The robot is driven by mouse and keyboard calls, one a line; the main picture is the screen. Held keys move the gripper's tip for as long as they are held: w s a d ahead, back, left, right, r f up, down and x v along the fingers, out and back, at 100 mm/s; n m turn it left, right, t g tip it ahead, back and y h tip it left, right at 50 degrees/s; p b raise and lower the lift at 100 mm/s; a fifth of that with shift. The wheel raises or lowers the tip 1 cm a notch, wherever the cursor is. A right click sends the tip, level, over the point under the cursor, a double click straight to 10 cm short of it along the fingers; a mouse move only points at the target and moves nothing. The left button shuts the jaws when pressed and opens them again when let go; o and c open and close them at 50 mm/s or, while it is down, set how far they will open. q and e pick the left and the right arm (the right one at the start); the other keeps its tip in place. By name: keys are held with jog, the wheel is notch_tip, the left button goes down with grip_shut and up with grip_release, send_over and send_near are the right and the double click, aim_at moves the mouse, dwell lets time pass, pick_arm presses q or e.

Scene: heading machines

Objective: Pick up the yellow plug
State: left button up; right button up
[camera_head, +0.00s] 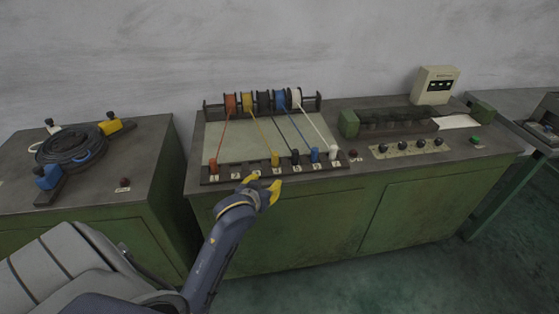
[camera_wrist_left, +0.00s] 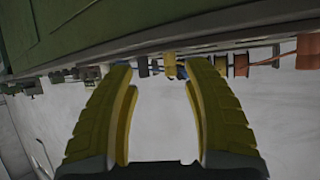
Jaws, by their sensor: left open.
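The yellow plug (camera_head: 275,159) stands in the row of plugs along the front strip of the middle green bench, with a yellow cord running back to its spool. My left gripper (camera_head: 263,187), with yellow fingers, is at the bench's front edge, just in front of and slightly left of the plug. It is open and empty. In the left wrist view the scene is upside down, and the yellow plug (camera_wrist_left: 169,67) shows beyond and between the two spread fingertips, apart from them. My right gripper is not in view.
An orange plug (camera_head: 213,167) stands to the left; black (camera_head: 295,157), blue (camera_head: 315,155) and white (camera_head: 333,153) plugs stand close on the right. Taut cords run back to a spool rack (camera_head: 263,102). A left bench holds a black coil (camera_head: 72,145).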

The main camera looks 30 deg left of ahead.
pick_arm(q)
notch_tip(320, 180, up, 6)
jog(key=s+a, duration=0.1)
send_near(274, 157)
jog(key=shift+t, duration=0.4)
jog(key=x, duration=0.6)
jog(key=shift+f, duration=0.4)
jog(key=shift+x, duration=2.6)
jog(key=shift+o, duration=0.2)
jog(key=shift+a+r, duration=0.1)
jog(key=shift+r, duration=0.05)
grip_shut()
